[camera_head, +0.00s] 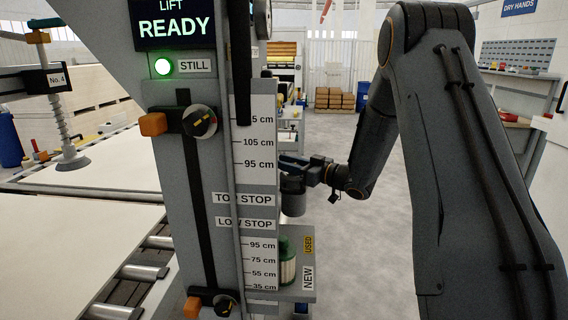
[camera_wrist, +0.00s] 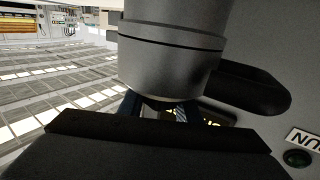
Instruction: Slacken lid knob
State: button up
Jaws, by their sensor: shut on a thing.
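My gripper (camera_head: 308,168) reaches in from the right, behind the grey lift column. It is at the top of a grey cylindrical housing (camera_head: 293,196), which the column's edge partly hides. In the wrist view the housing (camera_wrist: 172,45) fills the upper middle, with a seam around it. My gripper's bluish fingers (camera_wrist: 160,110) show just beyond its rim. They are shut on what appears to be the lid knob; the knob itself is mostly hidden, and I cannot tell how far it is turned.
A green-and-white cartridge (camera_head: 288,262) stands on a shelf marked USED and NEW. The lift column (camera_head: 258,130) stands close to the gripper; its display reads READY, beside a lit STILL lamp (camera_head: 162,67). A suction cup (camera_head: 72,160) hangs left over a pale panel.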

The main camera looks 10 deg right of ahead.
jog(key=o, duration=1.1)
jog(key=shift+c, duration=0.2)
jog(key=shift+b+v, duration=1.15)
jog(key=shift+v, duration=2.7)
